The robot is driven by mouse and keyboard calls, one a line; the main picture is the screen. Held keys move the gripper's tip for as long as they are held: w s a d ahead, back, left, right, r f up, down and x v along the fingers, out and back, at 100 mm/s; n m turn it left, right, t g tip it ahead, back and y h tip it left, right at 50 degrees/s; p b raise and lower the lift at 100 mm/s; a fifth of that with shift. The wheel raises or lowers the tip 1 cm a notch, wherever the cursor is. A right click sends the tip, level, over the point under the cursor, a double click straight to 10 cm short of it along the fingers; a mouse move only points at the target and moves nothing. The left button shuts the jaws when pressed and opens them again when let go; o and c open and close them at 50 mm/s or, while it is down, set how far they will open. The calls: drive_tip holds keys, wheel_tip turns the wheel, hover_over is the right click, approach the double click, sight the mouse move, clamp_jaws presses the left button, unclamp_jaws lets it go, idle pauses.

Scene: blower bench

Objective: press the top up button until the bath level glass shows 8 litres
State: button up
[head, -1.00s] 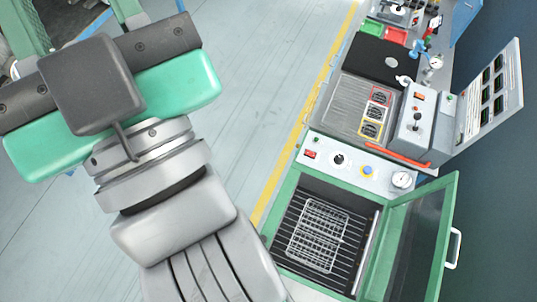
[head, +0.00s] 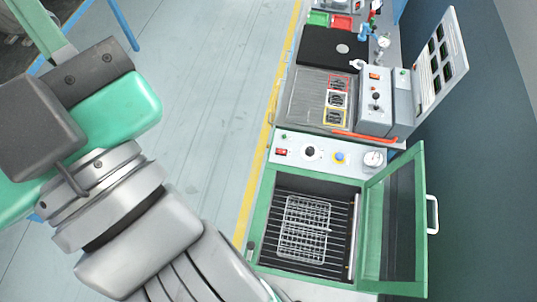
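My gripper (head: 75,130) is at the left of the head view, over the floor and well apart from the bench. Its green and dark grey body shows from behind; its fingers are hidden, so I cannot tell whether it is open or shut. No level glass can be made out, and no button can be read as the top up button. A round blue button (head: 339,157) sits on the pale front panel (head: 295,154) of the green oven-like unit. A grey control box (head: 375,97) behind it has an orange switch and a black knob.
The green unit's glass door (head: 397,220) stands open to the right, with a wire basket (head: 304,228) inside. A dial gauge (head: 374,159), red switch (head: 281,151) and red bar (head: 362,136) are nearby. A display board (head: 440,60) stands at the back right.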

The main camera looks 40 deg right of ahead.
clamp_jaws()
idle(1.7)
